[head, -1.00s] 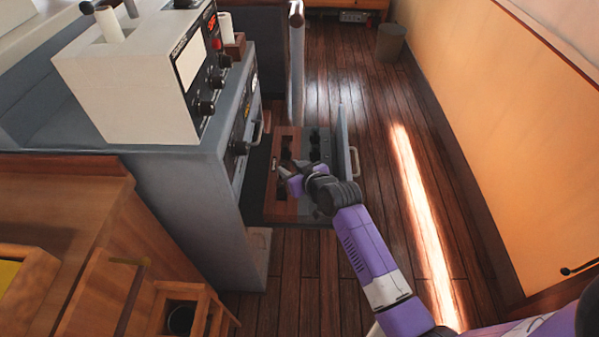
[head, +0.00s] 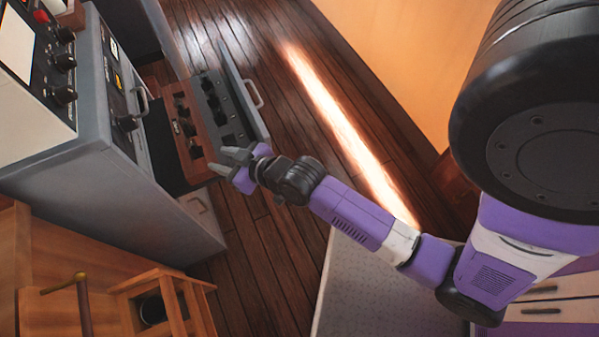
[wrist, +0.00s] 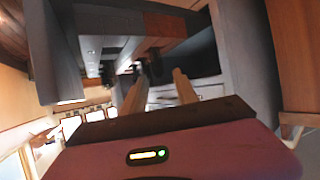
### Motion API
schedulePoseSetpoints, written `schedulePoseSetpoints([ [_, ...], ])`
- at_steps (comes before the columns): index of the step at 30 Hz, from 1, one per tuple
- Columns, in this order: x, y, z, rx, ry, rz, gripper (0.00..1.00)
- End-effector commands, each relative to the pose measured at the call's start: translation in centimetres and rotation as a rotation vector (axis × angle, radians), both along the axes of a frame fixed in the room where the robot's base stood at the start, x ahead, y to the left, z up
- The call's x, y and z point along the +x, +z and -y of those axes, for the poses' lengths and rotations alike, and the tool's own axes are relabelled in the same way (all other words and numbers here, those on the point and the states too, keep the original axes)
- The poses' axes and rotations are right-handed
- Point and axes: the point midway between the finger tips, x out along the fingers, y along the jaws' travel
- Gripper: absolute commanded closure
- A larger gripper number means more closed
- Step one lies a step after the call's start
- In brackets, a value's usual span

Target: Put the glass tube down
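I cannot make out a glass tube in either view. My gripper (head: 226,161) is at the near end of an open drawer (head: 247,103). Its two fingers stand apart, and they also show in the wrist view (wrist: 158,85). I see nothing clearly held between them. The drawer holds a wooden rack (head: 193,150) and a grey section with dark round holes or fittings. In the wrist view the fingers point towards dark fittings, which are too blurred to name. A clear tube there could be hard to see.
A grey cabinet (head: 150,215) with knobs and handles stands left of the drawer. A wooden stool-like frame (head: 165,290) with a dark round opening is at the lower left. The wooden floor (head: 290,150) right of the drawer is clear, up to the orange wall panel (head: 375,50).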

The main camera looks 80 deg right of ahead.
Motion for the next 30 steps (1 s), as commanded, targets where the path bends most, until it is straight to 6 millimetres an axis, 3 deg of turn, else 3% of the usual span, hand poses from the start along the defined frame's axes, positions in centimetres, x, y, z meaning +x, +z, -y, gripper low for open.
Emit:
schedulePoseSetpoints([
  [1, -2.2, -0.1, -1.8, -0.004, 0.018, 0.002, 0.65],
  [7, -9.5, 2.1, -7.0, -0.02, 0.082, 0.05, 0.65],
  [15, -18.3, 8.3, -11.9, -0.025, 0.194, 0.125, 0.65],
  [22, -22.0, 12.9, -13.7, -0.017, 0.266, 0.173, 0.65],
  [30, -22.7, 14.0, -14.0, -0.014, 0.281, 0.185, 0.65],
])
